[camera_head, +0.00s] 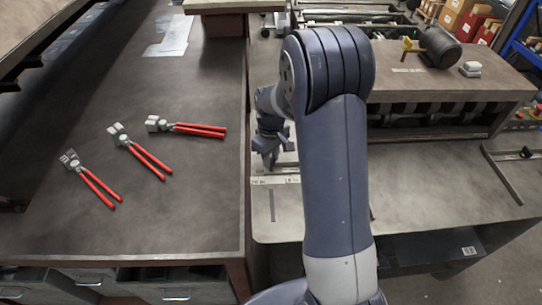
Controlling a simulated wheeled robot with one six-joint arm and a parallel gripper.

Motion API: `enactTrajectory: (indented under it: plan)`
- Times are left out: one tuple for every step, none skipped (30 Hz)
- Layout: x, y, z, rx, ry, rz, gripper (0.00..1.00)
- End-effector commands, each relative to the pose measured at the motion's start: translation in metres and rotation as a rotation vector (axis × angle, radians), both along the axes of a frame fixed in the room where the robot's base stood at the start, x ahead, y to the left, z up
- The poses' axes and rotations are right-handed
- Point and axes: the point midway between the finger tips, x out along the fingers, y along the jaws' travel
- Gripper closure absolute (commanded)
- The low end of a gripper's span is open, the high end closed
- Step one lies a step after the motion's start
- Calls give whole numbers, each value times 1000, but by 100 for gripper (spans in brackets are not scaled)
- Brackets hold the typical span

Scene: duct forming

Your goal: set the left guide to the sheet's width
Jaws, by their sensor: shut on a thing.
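My gripper (270,150) is low over the left end of the forming machine's front table (430,190), partly hidden by my own arm. It is shut on what appears to be the left guide; its fingertips and most of the guide are too small or covered to make out. A pale marked scale strip (273,180) lies just below the gripper, with a dark slot (272,205) in the table in front of it. A dark bar that looks like the other guide (503,175) lies at the table's right. I cannot identify the sheet on this table.
Several red-handled hand tools (143,158) lie on the left bench (150,220), with thin pale sheets (170,35) at its back.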

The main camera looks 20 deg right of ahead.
Motion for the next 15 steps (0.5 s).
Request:
enactTrajectory:
  plan:
    - [0,0,0,0,0,0,90]
    - [0,0,0,0,0,0,93]
    - [0,0,0,0,0,0,96]
    - [0,0,0,0,0,0,99]
    - [0,0,0,0,0,0,100]
    - [0,0,0,0,0,0,100]
    - [0,0,0,0,0,0,100]
    - [0,0,0,0,0,0,100]
    - [0,0,0,0,0,0,100]
    - [0,0,0,0,0,0,100]
    - [0,0,0,0,0,0,100]
    - [0,-1,0,0,0,0,100]
    - [0,-2,0,-1,-1,-1,100]
    - [0,-4,0,-1,-1,-2,100]
    - [-1,-9,0,-1,-1,-3,100]
